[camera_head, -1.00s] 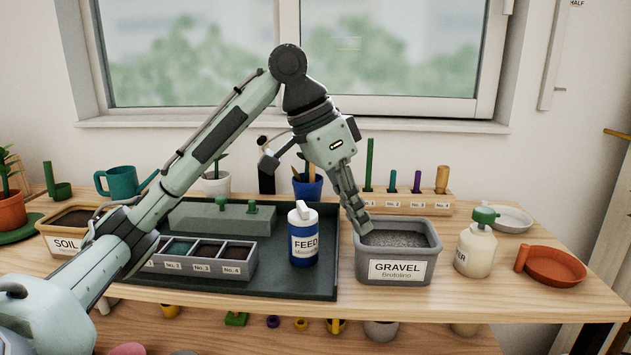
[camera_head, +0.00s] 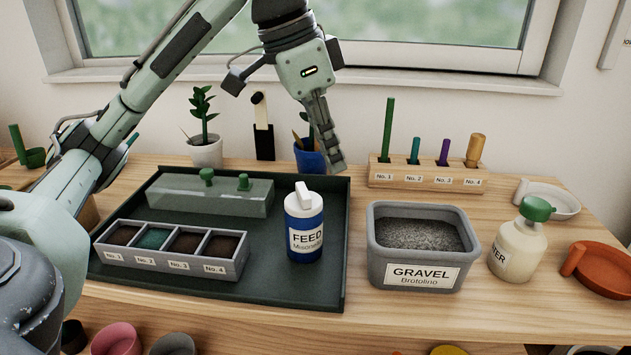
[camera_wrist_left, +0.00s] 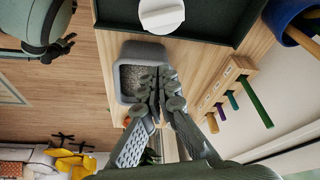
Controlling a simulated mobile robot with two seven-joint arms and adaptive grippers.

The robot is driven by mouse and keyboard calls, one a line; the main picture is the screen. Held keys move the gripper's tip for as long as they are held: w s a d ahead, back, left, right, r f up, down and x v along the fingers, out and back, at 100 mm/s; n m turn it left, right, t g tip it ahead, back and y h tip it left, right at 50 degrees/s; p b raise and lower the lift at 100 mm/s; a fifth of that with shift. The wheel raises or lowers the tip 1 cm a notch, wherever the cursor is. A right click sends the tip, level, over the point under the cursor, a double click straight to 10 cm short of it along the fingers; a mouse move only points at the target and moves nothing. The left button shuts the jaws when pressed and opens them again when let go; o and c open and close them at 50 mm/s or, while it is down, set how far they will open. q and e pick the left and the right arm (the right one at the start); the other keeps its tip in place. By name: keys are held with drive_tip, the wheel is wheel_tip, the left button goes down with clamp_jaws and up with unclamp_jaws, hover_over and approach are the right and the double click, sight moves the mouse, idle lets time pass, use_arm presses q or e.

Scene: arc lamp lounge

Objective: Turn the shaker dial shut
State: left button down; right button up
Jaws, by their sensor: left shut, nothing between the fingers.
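The shaker (camera_head: 305,241) is a blue bottle with a white FEED label, standing upright on the dark tray (camera_head: 270,288). Its white cap carries a raised white dial (camera_head: 304,195) that shows as a bar pointing up and slightly left. In the left wrist view the white dial (camera_wrist_left: 160,14) is at the top edge, partly cut off. My left gripper (camera_head: 338,168) hangs fingers-down, behind and right of the shaker in the picture, apart from it. Its fingers are together and empty; they also show in the left wrist view (camera_wrist_left: 158,80). My right gripper is not in view.
A grey GRAVEL bin (camera_head: 377,262) stands right of the tray. A WATER bottle (camera_head: 517,250) and an orange dish (camera_head: 605,270) are further right. A peg rack (camera_head: 425,178) and blue pot (camera_head: 308,158) stand behind. A divided seed box (camera_head: 172,268) lies left of the shaker.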

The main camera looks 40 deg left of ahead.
sight(315, 204)
use_arm(q)
drive_tip(key=f, duration=0.3)
drive_tip(key=s+a+f, duration=0.1)
drive_tip(key=shift+f, duration=0.35)
drive_tip(key=shift+s+a, duration=0.15)
drive_tip(key=shift+s, duration=0.05)
drive_tip(key=shift+s+a, duration=0.1)
drive_tip(key=shift+s, duration=0.1)
